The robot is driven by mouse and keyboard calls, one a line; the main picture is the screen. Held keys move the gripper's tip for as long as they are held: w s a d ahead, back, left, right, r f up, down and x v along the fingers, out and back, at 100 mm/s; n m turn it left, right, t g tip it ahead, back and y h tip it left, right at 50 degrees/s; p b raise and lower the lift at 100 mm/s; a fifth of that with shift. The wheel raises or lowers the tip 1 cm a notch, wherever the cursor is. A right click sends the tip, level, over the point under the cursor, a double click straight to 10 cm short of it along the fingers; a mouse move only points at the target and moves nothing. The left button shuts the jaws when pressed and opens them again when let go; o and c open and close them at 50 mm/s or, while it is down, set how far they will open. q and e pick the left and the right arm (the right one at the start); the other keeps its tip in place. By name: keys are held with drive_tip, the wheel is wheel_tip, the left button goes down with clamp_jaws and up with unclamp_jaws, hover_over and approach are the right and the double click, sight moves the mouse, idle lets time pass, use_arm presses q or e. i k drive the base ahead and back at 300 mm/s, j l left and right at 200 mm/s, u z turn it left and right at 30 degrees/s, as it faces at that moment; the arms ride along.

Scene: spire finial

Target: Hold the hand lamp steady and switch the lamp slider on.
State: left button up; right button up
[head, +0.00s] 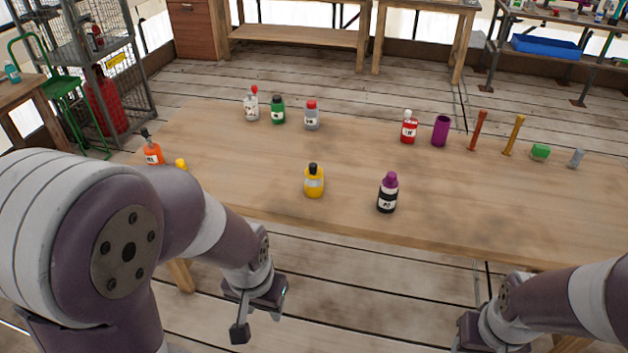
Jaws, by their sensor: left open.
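I cannot make out a hand lamp or its slider for certain among the small things on the wooden table (400,155). A purple cylinder (441,130) stands upright at the back right; I cannot tell what it is. A small grey piece (576,158) and a green block (540,152) sit near the right end. My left gripper (261,314) is open and empty, lower than the table top and in front of its near edge. My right gripper (468,334) is at the bottom right, also short of the table; its fingers do not show clearly.
A yellow bottle (314,182) and a black bottle with purple cap (388,194) stand near the front edge. Several bottles stand farther back, including a green one (277,110). A red stick (479,131) and an orange stick (514,136) stand at right. My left arm hides the table's left corner.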

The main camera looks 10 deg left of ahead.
sight(313, 167)
drive_tip(key=i+j+z, duration=0.2)
drive_tip(key=i+j, duration=0.2)
drive_tip(key=j, duration=0.25)
drive_tip(key=i+j+z, duration=0.1)
drive_tip(key=j, duration=0.25)
drive_tip(key=i+j+z, duration=0.1)
drive_tip(key=i+j, duration=0.15)
drive_tip(key=i+j+z, duration=0.1)
drive_tip(key=j, duration=0.35)
drive_tip(key=i+j+z, duration=0.1)
drive_tip(key=j, duration=0.3)
drive_tip(key=i, duration=0.1)
